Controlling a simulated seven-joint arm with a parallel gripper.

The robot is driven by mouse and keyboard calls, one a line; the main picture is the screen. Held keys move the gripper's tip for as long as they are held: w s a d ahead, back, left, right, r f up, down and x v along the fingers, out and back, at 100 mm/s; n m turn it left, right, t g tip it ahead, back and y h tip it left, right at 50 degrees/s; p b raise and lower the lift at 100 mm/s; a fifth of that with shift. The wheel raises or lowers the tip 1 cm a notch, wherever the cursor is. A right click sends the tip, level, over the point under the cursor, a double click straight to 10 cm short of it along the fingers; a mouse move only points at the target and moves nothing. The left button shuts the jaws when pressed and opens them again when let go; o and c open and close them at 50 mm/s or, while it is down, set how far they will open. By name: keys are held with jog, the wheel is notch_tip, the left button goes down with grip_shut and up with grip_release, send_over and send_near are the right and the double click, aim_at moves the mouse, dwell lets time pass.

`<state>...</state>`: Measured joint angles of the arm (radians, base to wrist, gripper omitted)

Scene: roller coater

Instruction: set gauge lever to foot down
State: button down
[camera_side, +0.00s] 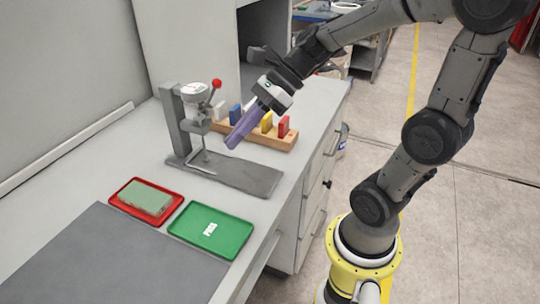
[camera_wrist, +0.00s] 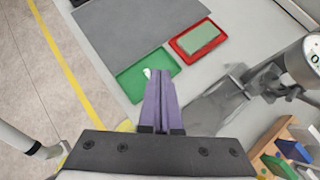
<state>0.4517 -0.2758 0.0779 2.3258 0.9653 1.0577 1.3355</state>
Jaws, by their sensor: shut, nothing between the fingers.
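The gauge (camera_side: 194,112) is a grey stand with a round head on a dark base plate (camera_side: 240,178). Its lever ends in a red ball (camera_side: 217,83) and points up and to the right in the side view. A thin bent foot hangs below the head; I cannot tell whether it touches the plate. In the wrist view the gauge head (camera_wrist: 308,62) is at the right edge, and the red ball does not show. My gripper (camera_side: 232,143) has long purple fingers, shut and empty, pointing down to the right of the gauge head. The fingers (camera_wrist: 160,84) also show in the wrist view.
A wooden rack (camera_side: 268,140) of coloured blocks stands behind my fingers. A red tray (camera_side: 120,202) with a green block (camera_side: 146,198) and a green tray (camera_side: 190,240) with a white label lie in front. A grey mat (camera_side: 95,265) covers the near bench.

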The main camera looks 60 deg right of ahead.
jog(key=s+a+n+g+h, duration=0.1)
jog(key=s+a+n+h, duration=0.1)
jog(key=s+n, duration=0.6)
jog(key=shift+s+a+f+n+g+h, duration=0.15)
jog(key=shift+a+f+n+g+h, duration=0.25)
jog(key=shift+n, duration=1.2)
jog(key=shift+a+r, duration=0.15)
jog(key=shift+r, duration=0.05)
jog(key=s+d+n+h, duration=0.1)
jog(key=d+n+h, duration=0.1)
jog(key=n, duration=0.5)
jog(key=s+d+f+n+t+h, duration=0.1)
jog(key=s+d+n+h, duration=0.1)
jog(key=d+n, duration=0.3)
jog(key=n, duration=0.3)
jog(key=shift+s+t+h, duration=0.3)
